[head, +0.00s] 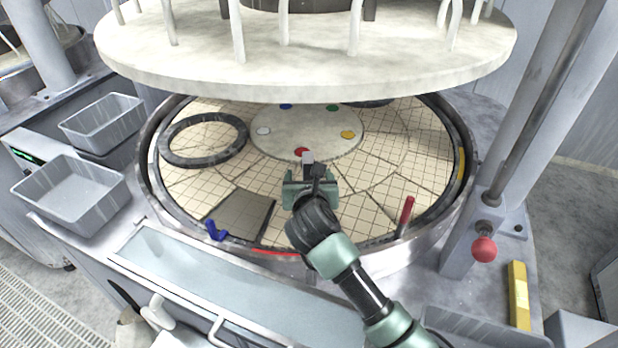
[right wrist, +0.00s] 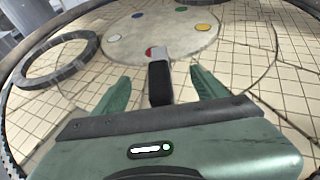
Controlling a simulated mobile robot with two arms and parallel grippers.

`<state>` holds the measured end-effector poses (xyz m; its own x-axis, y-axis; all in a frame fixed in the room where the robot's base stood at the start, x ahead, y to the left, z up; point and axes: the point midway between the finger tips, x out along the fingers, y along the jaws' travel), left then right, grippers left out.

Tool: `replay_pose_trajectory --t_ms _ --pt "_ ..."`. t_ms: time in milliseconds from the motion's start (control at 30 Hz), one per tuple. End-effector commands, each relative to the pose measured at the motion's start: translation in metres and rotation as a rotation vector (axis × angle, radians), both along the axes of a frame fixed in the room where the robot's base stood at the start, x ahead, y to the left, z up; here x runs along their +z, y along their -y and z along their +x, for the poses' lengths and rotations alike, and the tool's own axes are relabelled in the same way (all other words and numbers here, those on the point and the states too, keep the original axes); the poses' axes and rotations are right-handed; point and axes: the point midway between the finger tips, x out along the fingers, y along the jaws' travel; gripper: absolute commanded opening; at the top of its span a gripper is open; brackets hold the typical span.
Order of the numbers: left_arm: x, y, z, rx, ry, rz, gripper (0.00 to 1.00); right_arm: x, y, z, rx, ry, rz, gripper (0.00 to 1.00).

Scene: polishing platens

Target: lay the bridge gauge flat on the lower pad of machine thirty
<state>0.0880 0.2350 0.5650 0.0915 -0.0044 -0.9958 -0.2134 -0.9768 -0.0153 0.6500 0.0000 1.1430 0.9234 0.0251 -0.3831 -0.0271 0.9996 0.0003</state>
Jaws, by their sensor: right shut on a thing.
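My right gripper (head: 309,182) is over the middle front of the lower pad (head: 385,205), a cream round surface with a square grid. It is shut on a small dark piece with a pale grey end, which I take to be the bridge gauge (head: 307,158). In the right wrist view the gauge (right wrist: 160,82) stands out between the two green fingers of the gripper (right wrist: 160,92), pointing toward the pad's centre. Its grey end overlaps the red dot in the picture. I cannot tell whether it touches the pad. My left gripper is not in view.
A dark ring (head: 204,163) lies on the pad's left, a dark square plate (head: 240,216) at its front left. The pale upper platen (head: 300,62) hangs above. A blue handle (head: 215,231) and a red handle (head: 406,212) stand at the rim. The pad's right side is mostly clear.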

Motion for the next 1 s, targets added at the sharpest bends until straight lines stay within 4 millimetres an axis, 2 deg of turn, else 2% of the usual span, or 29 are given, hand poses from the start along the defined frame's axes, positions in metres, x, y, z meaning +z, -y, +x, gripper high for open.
replay_pose_trajectory --t_ms 33,100,400,533,700,833,1000 --pt "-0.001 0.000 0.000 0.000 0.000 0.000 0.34 -0.002 0.000 0.000 0.000 -0.001 0.000 0.75" --pt "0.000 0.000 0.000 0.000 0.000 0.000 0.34 -0.001 0.000 0.000 0.000 -0.001 0.000 0.94" --pt "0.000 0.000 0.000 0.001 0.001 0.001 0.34 0.000 0.000 0.000 0.000 0.000 0.000 0.94" --pt "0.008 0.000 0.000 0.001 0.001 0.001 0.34 0.006 0.000 -0.006 0.001 -0.001 0.001 0.94" --pt "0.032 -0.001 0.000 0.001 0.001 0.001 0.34 0.020 0.001 -0.033 0.000 -0.004 0.003 0.94" --pt "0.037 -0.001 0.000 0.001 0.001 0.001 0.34 0.029 0.001 -0.060 0.000 -0.002 0.004 0.94" --pt "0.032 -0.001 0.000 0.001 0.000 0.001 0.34 0.037 0.002 -0.090 0.000 -0.001 0.003 0.94"
